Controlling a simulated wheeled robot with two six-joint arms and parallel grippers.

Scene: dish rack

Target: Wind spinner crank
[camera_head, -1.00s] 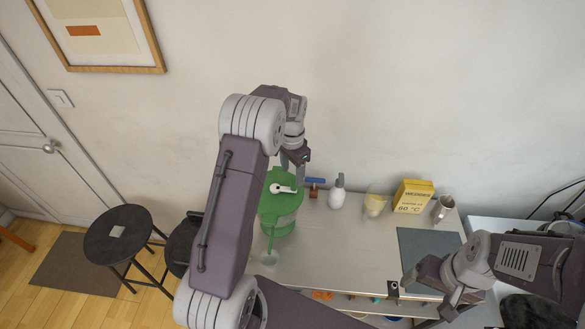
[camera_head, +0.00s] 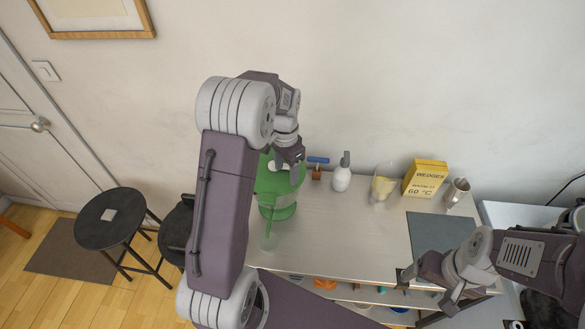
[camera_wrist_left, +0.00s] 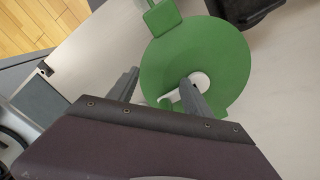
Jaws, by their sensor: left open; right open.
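The green salad spinner (camera_head: 272,208) stands on the metal counter, partly behind my left arm. In the left wrist view its round green lid (camera_wrist_left: 220,55) shows from above, with the white crank (camera_wrist_left: 201,80) on it. My left gripper (camera_head: 292,160) is above the lid, close to the crank. In the left wrist view the left gripper (camera_wrist_left: 158,92) is open; one finger overlaps the crank's round white part, the other is left of the lid. I cannot tell whether they touch. My right gripper (camera_head: 425,290) is open and empty at the counter's front right.
A grey mat (camera_head: 437,235) lies at right. The counter middle (camera_head: 345,225) is bare.

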